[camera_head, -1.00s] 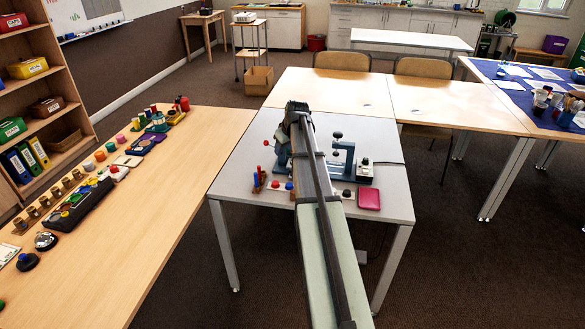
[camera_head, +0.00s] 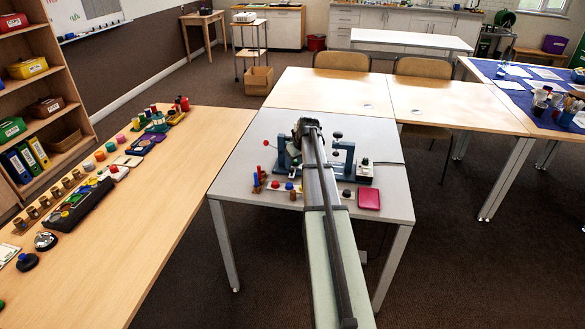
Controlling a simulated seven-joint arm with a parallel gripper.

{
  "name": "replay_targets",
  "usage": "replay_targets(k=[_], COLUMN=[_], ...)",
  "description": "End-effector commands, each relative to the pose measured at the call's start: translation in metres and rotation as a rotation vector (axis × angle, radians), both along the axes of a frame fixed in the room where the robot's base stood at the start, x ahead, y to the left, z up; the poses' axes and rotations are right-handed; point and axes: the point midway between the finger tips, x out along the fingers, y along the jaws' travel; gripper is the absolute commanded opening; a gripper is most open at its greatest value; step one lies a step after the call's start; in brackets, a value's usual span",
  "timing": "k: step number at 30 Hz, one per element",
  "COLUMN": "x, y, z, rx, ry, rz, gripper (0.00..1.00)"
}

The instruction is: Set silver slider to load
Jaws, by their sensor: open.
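My gripper (camera_head: 307,127) is at the far end of my long grey arm, above the grey table (camera_head: 235,165). It looks small and dark, and its fingers cannot be made out; nothing is seen held in it. Below and beside it stands a blue-teal device (camera_head: 345,160) with a post on each side of my arm and a black knob on top at the right. I cannot pick out a silver slider or a load mark; my arm hides the middle of the device.
In front of the device are a strip with coloured knobs (camera_head: 290,187), red and blue pegs (camera_head: 257,180) and a crimson tray (camera_head: 369,199). A red-tipped lever (camera_head: 266,143) stands left, a white box with a black knob (camera_head: 365,166) right. The wooden table (camera_head: 185,200) holds many items.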

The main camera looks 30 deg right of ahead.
Motion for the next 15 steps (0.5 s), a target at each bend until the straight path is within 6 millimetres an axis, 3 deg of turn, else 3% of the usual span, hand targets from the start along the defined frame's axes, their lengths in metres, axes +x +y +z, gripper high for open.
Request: replay_targets(k=[6,15], x=[0.012,0.017], y=[-0.001,0.0], z=[-0.028,-0.041], rx=[0.0,0.0], ry=[0.001,0.0], rz=[0.0,0.0], gripper=[0.5,0.5])
